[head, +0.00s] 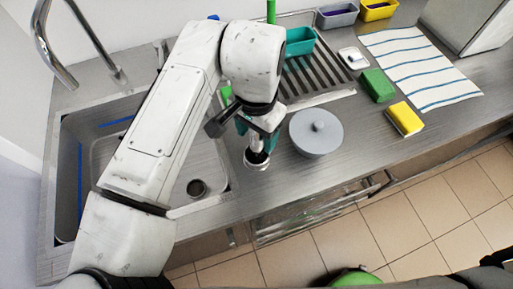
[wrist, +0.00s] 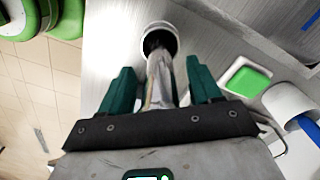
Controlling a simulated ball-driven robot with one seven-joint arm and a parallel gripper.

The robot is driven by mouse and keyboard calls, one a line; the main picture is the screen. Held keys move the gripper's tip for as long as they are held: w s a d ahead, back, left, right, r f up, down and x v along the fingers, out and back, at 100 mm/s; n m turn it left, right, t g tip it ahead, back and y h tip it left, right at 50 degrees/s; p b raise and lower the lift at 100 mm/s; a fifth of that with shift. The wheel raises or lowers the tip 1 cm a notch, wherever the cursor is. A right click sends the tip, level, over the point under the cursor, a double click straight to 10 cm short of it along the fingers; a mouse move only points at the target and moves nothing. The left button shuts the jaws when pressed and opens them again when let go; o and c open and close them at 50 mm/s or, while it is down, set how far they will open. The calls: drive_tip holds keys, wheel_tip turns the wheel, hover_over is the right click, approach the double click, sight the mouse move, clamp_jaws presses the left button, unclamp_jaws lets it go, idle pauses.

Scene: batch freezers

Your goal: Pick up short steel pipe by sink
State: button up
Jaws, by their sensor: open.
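The short steel pipe (head: 256,158) stands upright on the steel counter, just right of the sink (head: 200,188). In the wrist view the pipe (wrist: 158,68) runs from its round pale base up between my two teal fingers. My gripper (head: 258,135) is over the pipe in the head view and hides its upper part. In the wrist view my gripper (wrist: 159,80) is open, with one finger on each side of the pipe and visible gaps between.
A grey lidded pot (head: 316,133) stands close to the right of the pipe. Further right are a green sponge (head: 377,85), a yellow sponge (head: 404,119) and a striped towel (head: 420,68). A teal bin (head: 300,42) stands behind. The counter's front edge is close.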

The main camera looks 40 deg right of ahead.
drive_tip(key=shift+f, duration=0.1)
drive_tip(key=shift+c, duration=0.2)
drive_tip(key=c, duration=0.9)
drive_tip(key=shift+o, duration=0.2)
